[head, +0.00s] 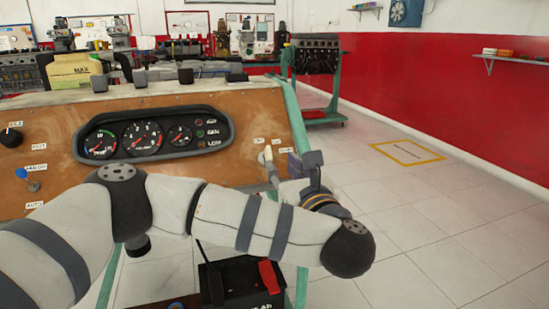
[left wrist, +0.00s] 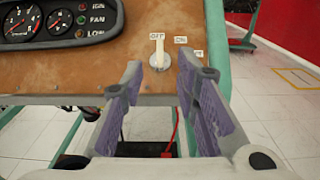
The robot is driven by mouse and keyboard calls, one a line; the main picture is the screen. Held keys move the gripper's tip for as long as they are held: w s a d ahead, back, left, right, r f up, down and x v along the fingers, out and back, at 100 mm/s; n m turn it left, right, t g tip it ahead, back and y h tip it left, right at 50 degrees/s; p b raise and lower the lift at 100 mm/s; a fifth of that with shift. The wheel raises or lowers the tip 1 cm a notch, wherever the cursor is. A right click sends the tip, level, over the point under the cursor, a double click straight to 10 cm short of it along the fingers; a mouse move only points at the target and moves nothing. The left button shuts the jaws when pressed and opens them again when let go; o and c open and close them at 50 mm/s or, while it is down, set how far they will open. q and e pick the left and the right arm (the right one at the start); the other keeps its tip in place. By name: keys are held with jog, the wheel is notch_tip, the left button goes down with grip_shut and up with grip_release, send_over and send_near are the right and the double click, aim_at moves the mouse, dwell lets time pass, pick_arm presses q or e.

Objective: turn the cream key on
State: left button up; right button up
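The cream key (head: 268,155) is on the right side of the wooden engine panel (head: 255,105). In the left wrist view the key (left wrist: 159,52) stands upright, its narrow top pointing at the OFF label (left wrist: 157,35); the ON label (left wrist: 181,40) is up and to its right. My left gripper (head: 291,165) is at the panel's right edge, close to the key. In the left wrist view its two purple-padded fingers (left wrist: 160,68) are apart, with the key showing in the gap between them and nothing gripped. Whether a finger touches the key I cannot tell. My right gripper is not seen.
A gauge cluster (head: 150,136) is left of the key. A blue-tipped toggle (head: 27,178) and a black knob (head: 11,137) are at the far left. A green frame post (head: 297,125) runs along the panel's right edge. A black battery (head: 238,284) sits below. Open tiled floor lies right.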

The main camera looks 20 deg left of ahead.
aim_at(269, 146)
pick_arm(q)
jog(key=x, duration=0.7)
jog(key=r+x, duration=0.1)
jog(key=x, duration=0.2)
jog(key=shift+w+a+b, duration=0.15)
jog(key=shift+b, duration=0.2)
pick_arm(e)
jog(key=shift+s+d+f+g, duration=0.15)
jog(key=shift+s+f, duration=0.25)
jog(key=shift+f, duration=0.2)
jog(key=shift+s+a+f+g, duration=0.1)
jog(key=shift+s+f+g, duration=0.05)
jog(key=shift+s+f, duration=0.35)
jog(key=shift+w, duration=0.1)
pick_arm(q)
jog(key=shift+f, duration=0.1)
grip_shut()
